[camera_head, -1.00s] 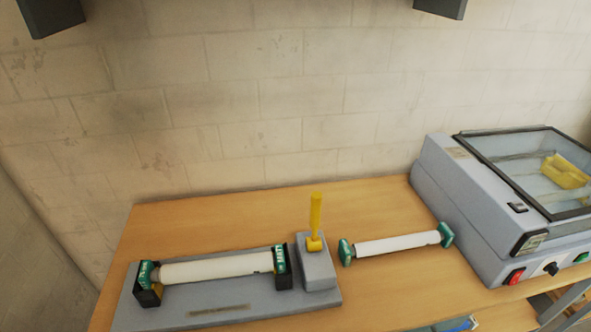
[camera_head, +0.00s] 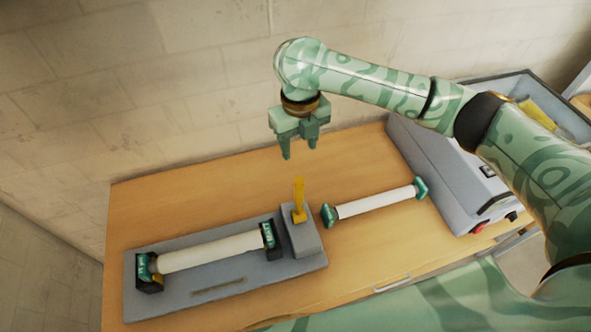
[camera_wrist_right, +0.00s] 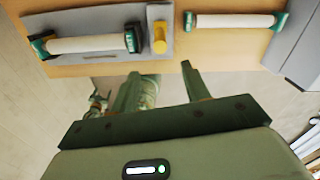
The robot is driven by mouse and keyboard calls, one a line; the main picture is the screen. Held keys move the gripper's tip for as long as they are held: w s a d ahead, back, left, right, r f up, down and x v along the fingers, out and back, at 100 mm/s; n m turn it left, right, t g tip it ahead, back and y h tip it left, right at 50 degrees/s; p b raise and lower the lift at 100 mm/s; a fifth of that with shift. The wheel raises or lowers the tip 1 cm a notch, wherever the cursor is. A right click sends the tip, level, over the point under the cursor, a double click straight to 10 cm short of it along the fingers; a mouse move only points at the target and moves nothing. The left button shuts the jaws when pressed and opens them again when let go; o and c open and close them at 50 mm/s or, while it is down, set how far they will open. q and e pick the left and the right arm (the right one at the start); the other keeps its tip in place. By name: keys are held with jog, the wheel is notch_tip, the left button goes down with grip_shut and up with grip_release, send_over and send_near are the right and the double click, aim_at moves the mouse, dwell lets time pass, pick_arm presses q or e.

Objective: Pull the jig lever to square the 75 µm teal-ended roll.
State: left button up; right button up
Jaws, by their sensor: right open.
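The grey jig (camera_head: 205,290) lies on the table and holds a white roll (camera_head: 210,251) with teal ends in its two black cradles. The yellow jig lever (camera_head: 299,195) stands upright on a grey block at the jig's right end. In the right wrist view the lever (camera_wrist_right: 159,37) shows from above, beyond the fingertips. My right gripper (camera_head: 299,153) is open and empty, above and behind the lever, apart from it. Its fingers (camera_wrist_right: 157,75) also show in the right wrist view.
A second white roll with teal ends (camera_head: 374,202) lies on the wooden table (camera_head: 170,210) right of the lever. The grey laminator (camera_head: 435,175) stands further right, partly behind my right arm. A brick wall (camera_head: 130,90) rises behind the table.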

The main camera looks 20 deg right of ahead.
send_over(299, 186)
jog(key=w, duration=0.1)
jog(key=f, duration=0.5)
jog(key=shift+d+f, duration=0.2)
jog(key=shift+f, duration=0.05)
jog(key=f+b, duration=0.1)
jog(key=f, duration=0.8)
jog(key=shift+w, duration=0.2)
pick_arm(q)
jog(key=shift+s+f, duration=0.45)
jog(key=shift+f, duration=0.2)
pick_arm(e)
jog(key=shift+f, duration=0.7)
grip_shut()
pick_arm(q)
jog(key=shift+s+a+f, duration=0.1)
jog(key=shift+s, duration=0.05)
